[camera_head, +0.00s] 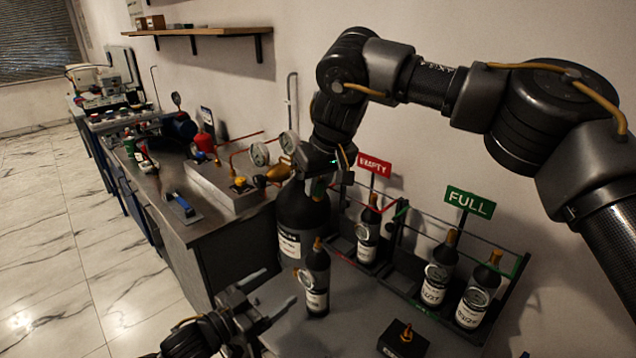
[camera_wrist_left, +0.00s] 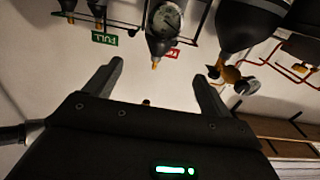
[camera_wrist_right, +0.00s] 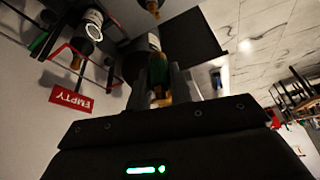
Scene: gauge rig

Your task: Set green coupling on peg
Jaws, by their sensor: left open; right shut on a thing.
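My left gripper (camera_head: 266,295) is open and empty, left of a small dark bottle (camera_head: 316,285) standing on the table. Its spread fingers show in the left wrist view (camera_wrist_left: 155,85). I cannot tell which part is the peg.
Racks with dark bottles stand at right under the EMPTY sign (camera_head: 374,166) and FULL sign (camera_head: 470,203). A black block with a brass knob (camera_head: 405,337) sits at the table's front. The metal bench (camera_head: 235,218) carries gauges (camera_head: 260,154) and pipes at left. Open floor lies far left.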

